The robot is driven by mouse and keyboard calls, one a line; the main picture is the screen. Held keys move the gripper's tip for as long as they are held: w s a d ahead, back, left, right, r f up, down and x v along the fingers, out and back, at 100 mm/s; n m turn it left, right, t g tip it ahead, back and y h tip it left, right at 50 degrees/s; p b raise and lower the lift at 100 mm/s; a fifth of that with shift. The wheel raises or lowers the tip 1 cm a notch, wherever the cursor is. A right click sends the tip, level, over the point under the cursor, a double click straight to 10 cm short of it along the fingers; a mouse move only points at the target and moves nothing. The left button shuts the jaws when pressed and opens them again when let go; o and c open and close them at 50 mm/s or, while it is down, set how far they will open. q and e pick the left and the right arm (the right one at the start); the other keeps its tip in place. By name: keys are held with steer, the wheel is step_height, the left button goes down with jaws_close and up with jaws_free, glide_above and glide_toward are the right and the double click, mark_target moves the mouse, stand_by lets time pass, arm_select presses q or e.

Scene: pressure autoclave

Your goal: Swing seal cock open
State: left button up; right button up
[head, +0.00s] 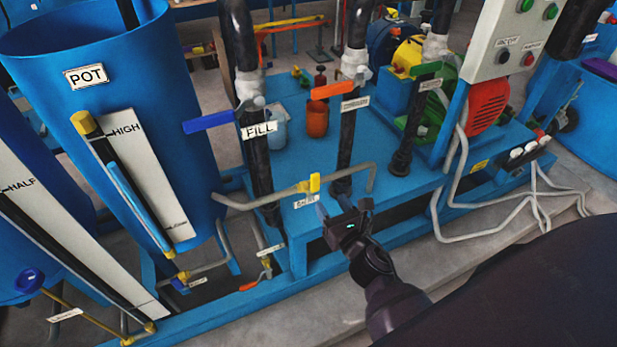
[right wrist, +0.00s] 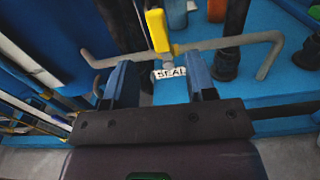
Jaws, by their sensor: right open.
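The seal cock (head: 314,183) has a small yellow handle on a thin grey pipe, in the middle of the head view. In the right wrist view its yellow handle (right wrist: 157,30) stands across the pipe. A white SEAL tag (right wrist: 170,73) hangs just below it and shows between my finger tips. My right gripper (head: 343,208) is open and empty, just in front of and to the right of the cock in the head view. In the right wrist view its two blue fingers (right wrist: 160,75) point towards the pipe, with the handle beyond them. My left gripper is not in view.
The grey pipe (head: 258,201) runs sideways before black vertical pipes. A blue FILL lever (head: 208,122), an orange lever (head: 332,90) and a green lever (head: 426,68) are above. The blue pot (head: 150,70) stands left. Concrete floor (head: 300,325) is open in front.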

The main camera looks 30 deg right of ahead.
mark_target(316, 183)
steer(key=w, duration=1)
steer(key=shift+w+d, duration=0.2)
steer(key=shift+w, duration=0.2)
jaws_close()
